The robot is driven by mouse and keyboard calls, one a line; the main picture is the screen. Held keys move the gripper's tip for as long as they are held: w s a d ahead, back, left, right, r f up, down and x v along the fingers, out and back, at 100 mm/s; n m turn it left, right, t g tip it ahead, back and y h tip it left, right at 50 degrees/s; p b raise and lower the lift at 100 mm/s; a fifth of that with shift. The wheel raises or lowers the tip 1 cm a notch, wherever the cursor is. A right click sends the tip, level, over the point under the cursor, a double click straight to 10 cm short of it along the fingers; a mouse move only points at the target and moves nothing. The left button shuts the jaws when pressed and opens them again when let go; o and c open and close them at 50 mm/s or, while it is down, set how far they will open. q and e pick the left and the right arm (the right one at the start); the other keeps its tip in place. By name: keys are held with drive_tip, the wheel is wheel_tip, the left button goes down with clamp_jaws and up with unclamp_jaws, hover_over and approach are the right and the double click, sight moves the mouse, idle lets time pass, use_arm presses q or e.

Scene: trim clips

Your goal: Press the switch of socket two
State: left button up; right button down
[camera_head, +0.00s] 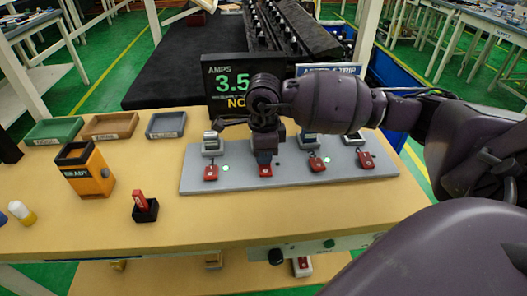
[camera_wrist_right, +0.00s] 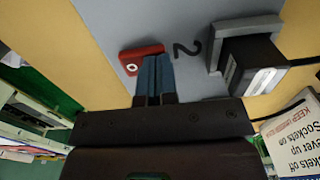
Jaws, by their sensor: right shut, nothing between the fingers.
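A grey socket panel (camera_head: 240,181) lies on the bench with a row of several red switches. The red switch of socket two (camera_head: 265,171) is just in front of my right gripper (camera_head: 264,157), and it also shows in the right wrist view (camera_wrist_right: 142,56) beside a black "2" mark. There, my shut blue fingers (camera_wrist_right: 155,60) overlap the switch's lower right edge, with nothing between them. I cannot tell whether they touch it. The socket block with a dark plug (camera_wrist_right: 249,62) is right of the mark. My left gripper is not in view.
A display (camera_head: 232,84) reading 3.5 amps stands behind the panel, partly covered by my arm. An orange box marked READY (camera_head: 86,172) and a red switch on a black base (camera_head: 144,207) stand left. Several trays, one of them green (camera_head: 54,130), line the back left.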

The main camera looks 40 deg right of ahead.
drive_tip(key=shift+f+g, duration=0.25)
drive_tip(key=shift+g, duration=0.05)
drive_tip(key=shift+s+r, duration=0.1)
drive_tip(key=shift+s+a+r+p, duration=0.3)
drive_tip(key=shift+s+a+r, duration=0.05)
drive_tip(key=shift+s, duration=0.15)
idle(0.6)
